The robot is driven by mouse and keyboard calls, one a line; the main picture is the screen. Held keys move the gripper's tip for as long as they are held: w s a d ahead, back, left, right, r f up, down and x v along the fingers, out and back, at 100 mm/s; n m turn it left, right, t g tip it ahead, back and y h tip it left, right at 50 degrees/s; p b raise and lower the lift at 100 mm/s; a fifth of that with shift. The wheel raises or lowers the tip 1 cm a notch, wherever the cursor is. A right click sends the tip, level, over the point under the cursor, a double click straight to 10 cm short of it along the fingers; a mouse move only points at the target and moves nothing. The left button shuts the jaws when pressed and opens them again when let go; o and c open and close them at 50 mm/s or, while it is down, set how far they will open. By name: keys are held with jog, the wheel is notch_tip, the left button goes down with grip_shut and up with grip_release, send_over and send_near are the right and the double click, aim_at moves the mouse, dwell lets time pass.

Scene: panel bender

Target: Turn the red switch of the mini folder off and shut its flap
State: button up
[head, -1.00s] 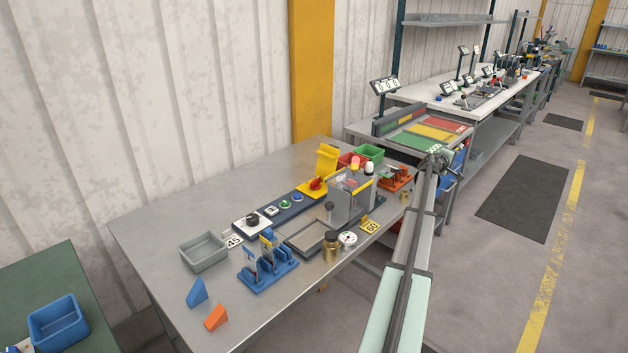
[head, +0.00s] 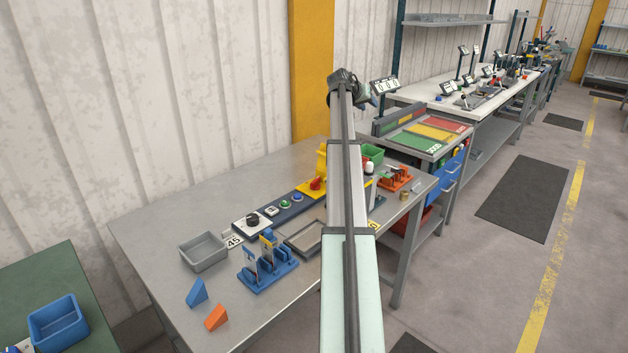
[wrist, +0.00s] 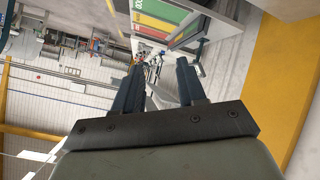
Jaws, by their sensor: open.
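The mini folder stands on the grey bench, with a dark control strip (head: 271,211) along its back. The red switch (head: 316,184) sits on a yellow base at the strip's right end. A yellow flap (head: 321,161) stands upright behind the switch, open; my arm partly covers it. The switch's exact setting is too small to tell. My gripper (wrist: 160,65) is open and empty in the wrist view. In the head view it is high above the bench, up and to the right of the flap, touching nothing. The wrist view shows neither switch nor flap.
My arm hides most of the folder's grey housing. The strip also carries a black knob (head: 252,219) and green and blue buttons.

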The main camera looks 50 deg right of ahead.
aim_at(314, 181)
jog(key=w+a+f+m+y, duration=0.15)
jog(key=a+f, duration=0.25)
jog(key=a, duration=0.5)
jog(key=w+a+f+m+t+y, duration=0.1)
jog(key=w+a+f+y, duration=0.2)
jog(key=a, duration=0.5)
jog(key=w+a+f+m+y, duration=0.1)
jog(key=a+f+y, duration=0.2)
jog(key=a+f, duration=0.45)
jog(key=shift+n+h, duration=0.25)
jog(key=x, duration=1.1)
jog(key=shift+a+f, duration=0.35)
grip_shut()
